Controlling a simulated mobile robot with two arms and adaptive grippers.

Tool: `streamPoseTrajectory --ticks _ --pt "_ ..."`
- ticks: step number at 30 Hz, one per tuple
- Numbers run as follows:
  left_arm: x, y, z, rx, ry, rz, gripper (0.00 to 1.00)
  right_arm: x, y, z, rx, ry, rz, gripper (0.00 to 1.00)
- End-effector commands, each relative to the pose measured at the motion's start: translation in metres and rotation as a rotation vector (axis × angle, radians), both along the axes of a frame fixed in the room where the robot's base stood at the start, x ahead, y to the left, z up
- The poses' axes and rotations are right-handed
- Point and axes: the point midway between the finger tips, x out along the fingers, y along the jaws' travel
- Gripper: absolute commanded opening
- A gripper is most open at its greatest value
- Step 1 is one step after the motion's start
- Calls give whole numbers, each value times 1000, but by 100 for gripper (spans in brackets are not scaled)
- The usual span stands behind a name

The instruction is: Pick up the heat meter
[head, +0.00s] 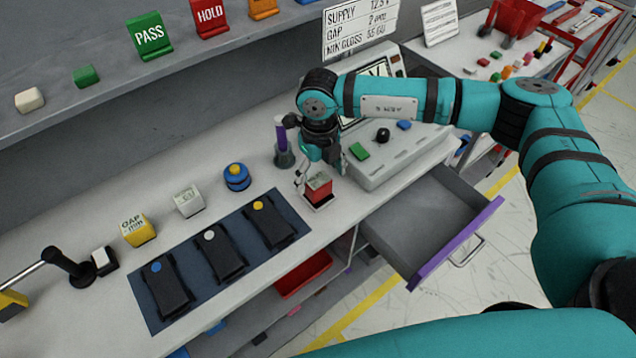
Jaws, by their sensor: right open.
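A small red block with a pale top (318,187) sits on a white base near the front edge of the bench; it seems to be the heat meter, but its label is too small to read. My right gripper (316,172) points down just above and behind it, with its fingers apart. The fingers partly cover the block's back; I cannot tell whether they touch it. My left gripper is not in view.
A dark mat (202,283) holds three black devices. A purple cylinder (281,135) stands close behind the gripper. An open drawer (425,225) juts out right, beside a console (395,158).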

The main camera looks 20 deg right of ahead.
Motion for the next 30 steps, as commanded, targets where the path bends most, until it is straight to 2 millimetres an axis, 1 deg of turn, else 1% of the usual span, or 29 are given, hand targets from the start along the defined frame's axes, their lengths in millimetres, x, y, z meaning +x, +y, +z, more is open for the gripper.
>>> streamPoseTrajectory --ticks 1,5,6,9,12,18,30 --pt "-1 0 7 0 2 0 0 0 0 -3 -2 5 0 81" --pt "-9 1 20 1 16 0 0 2 1 -22 -3 5 0 81" --pt "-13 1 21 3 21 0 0 2 2 -30 -2 5 0 81" --pt "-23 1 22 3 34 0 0 3 2 -41 -1 2 1 81" --pt "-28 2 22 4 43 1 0 3 1 -47 -1 2 0 81" --pt "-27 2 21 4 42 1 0 3 1 -48 0 1 0 81" --pt "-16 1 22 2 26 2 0 3 1 -47 0 1 0 28"
